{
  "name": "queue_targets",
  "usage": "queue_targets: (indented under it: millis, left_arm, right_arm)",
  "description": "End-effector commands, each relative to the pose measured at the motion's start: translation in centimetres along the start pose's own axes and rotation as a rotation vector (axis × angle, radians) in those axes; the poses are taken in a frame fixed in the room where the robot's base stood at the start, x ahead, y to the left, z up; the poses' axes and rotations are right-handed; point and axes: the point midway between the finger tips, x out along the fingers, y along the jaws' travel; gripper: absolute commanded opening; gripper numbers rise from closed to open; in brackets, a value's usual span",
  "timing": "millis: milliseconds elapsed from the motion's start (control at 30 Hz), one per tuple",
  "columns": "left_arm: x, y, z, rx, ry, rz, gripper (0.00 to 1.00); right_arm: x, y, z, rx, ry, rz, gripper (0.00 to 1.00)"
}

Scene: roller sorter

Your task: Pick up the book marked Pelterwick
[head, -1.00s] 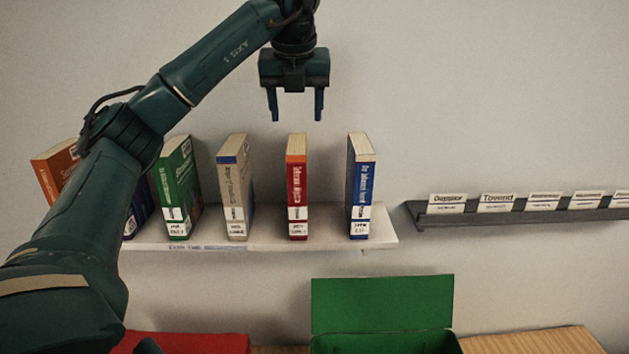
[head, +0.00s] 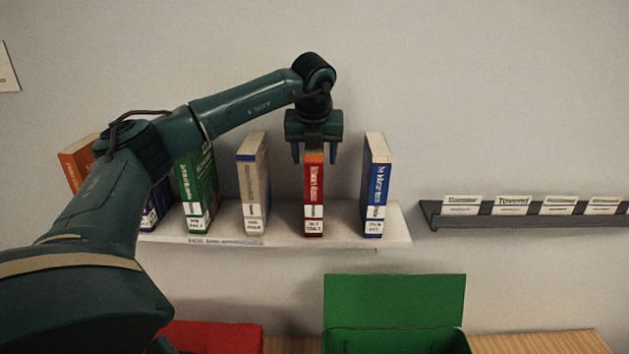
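Several books stand on a white shelf (head: 270,233), each with a white label low on its spine. The label print is too small for me to read the name Pelterwick on any of them. My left gripper (head: 314,155) is over the red book (head: 314,190), with one finger on each side of its top. The fingers look apart, with a gap to the book; I cannot tell if they touch it. A beige book (head: 252,185) stands to the left and a blue book (head: 376,185) to the right. My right gripper is not in view.
A green book (head: 197,190), a dark purple book and an orange book (head: 75,165) are at the left, partly behind my arm. A green open box (head: 395,300) and a red one (head: 215,338) stand below. A grey ledge (head: 540,212) with cards is at the right.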

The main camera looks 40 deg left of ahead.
Motion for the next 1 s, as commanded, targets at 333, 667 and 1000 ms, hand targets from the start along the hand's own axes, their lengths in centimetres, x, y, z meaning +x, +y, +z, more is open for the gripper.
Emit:
queue_targets:
  millis: [333, 667, 1000]
  left_arm:
    - [0.10, 0.00, -0.02, -0.001, 0.000, -0.001, 0.60]
    - [0.51, -0.01, -0.20, 0.000, 0.000, 0.000, 0.60]
    - [0.50, -0.02, -0.20, 0.000, 0.000, -0.001, 0.58]
  right_arm:
    - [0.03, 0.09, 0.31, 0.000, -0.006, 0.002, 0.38]
    - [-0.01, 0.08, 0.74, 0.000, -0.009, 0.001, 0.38]
    - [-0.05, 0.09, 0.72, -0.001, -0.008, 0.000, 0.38]
